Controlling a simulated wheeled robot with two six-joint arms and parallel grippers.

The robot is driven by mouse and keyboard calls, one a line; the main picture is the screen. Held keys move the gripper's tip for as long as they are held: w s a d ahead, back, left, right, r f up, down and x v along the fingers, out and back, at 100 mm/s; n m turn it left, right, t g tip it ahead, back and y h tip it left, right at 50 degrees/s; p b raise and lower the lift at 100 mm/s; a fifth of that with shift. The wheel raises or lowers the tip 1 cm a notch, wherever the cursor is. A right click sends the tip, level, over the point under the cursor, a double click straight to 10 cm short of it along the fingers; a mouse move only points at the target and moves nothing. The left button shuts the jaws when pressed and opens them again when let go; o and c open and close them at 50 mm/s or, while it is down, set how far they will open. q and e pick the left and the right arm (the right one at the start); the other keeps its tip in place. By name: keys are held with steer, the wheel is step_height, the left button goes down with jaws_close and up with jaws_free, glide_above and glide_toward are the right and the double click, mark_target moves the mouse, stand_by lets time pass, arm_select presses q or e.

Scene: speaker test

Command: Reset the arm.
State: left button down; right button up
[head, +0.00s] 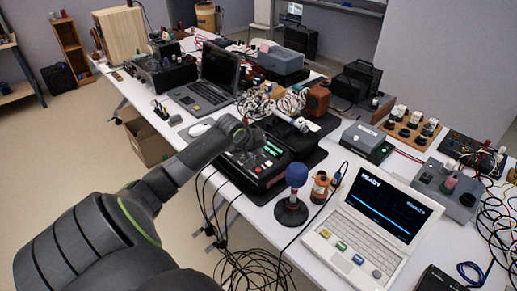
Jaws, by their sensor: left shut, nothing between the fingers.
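My left arm comes in from the lower left and reaches over the table's front edge. My left gripper (254,137), small and dark at the end of this arm, is shut and empty. It is over or close to the black box with green displays and a red button (262,172); I cannot tell the height of the gap. The fingertips are hard to make out against the dark gear behind. My right gripper is not in view.
A white laptop reading "READY" (372,228), a blue-topped microphone on a stand (296,176) and a dark laptop (212,80) stand on the crowded white table. Tangled cables lie behind my gripper, and black cables hang off the front edge. The floor at left is largely clear.

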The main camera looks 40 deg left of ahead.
arm_select(q)
steer(key=shift+r, duration=0.4)
